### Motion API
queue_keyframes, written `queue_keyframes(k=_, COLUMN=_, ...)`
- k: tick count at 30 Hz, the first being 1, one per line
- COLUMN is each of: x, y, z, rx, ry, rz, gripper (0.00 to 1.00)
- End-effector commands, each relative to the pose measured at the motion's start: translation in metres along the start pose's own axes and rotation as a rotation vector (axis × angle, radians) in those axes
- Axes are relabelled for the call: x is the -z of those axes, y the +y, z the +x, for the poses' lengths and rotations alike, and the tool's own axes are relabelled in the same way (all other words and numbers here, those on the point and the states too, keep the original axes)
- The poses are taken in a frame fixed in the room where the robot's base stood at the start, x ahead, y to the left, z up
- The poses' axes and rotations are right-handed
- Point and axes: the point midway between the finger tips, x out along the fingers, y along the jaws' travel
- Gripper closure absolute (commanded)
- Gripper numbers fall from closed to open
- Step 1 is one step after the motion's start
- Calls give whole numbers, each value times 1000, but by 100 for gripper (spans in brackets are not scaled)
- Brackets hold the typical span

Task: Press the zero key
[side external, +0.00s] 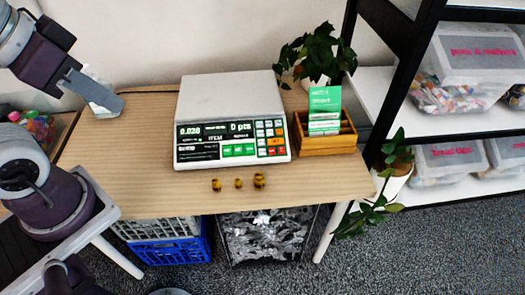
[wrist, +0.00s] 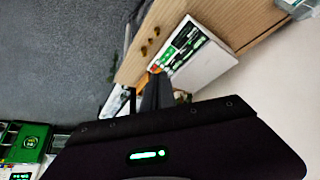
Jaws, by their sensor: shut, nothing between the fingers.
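A white scale (side external: 230,105) stands on the wooden table, its black front panel (side external: 197,131) facing the front edge. The display reads about 0.020 at left. Green keys (side external: 238,150) sit low on the panel, with a block of pale, blue and orange keys (side external: 269,133) at right. The key labels are too small to read, so I cannot tell which is the zero key. The scale also shows in the wrist view (wrist: 205,62). My gripper (side external: 117,105) is shut and empty, left of the scale and apart from it. Its dark fingers show in the wrist view (wrist: 154,76).
Three small yellow-brown pieces (side external: 238,183) lie before the scale. A wooden box (side external: 328,145) with green cards (side external: 325,105) stands at its right, a potted plant (side external: 312,55) behind. Black-framed shelves (side external: 440,105) stand at right.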

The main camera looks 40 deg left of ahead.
Motion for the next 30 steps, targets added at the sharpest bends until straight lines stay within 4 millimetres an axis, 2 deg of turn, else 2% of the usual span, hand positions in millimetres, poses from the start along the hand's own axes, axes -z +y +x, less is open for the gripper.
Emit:
queue_keyframes(k=2, x=9, y=0, z=6, rx=1, ry=3, rz=-1, gripper=100)
queue_keyframes(k=5, x=37, y=-1, z=26, rx=4, ry=27, rz=-4, gripper=100)
queue_keyframes(k=8, x=74, y=1, z=59, rx=3, ry=67, rz=-8, gripper=100)
queue_keyframes(k=12, x=117, y=6, z=114, rx=-8, ry=132, rz=-7, gripper=100)
queue_keyframes(k=17, x=149, y=18, z=186, rx=-42, ry=209, rz=-9, gripper=100)
queue_keyframes(k=20, x=156, y=30, z=234, rx=-76, ry=257, rz=-14, gripper=100)
queue_keyframes(k=24, x=148, y=47, z=297, rx=-137, ry=326, rz=-32, gripper=100)
queue_keyframes(k=27, x=135, y=57, z=328, rx=-178, ry=367, rz=-51, gripper=100)
queue_keyframes(k=30, x=123, y=63, z=346, rx=-209, ry=398, rz=-67, gripper=100)
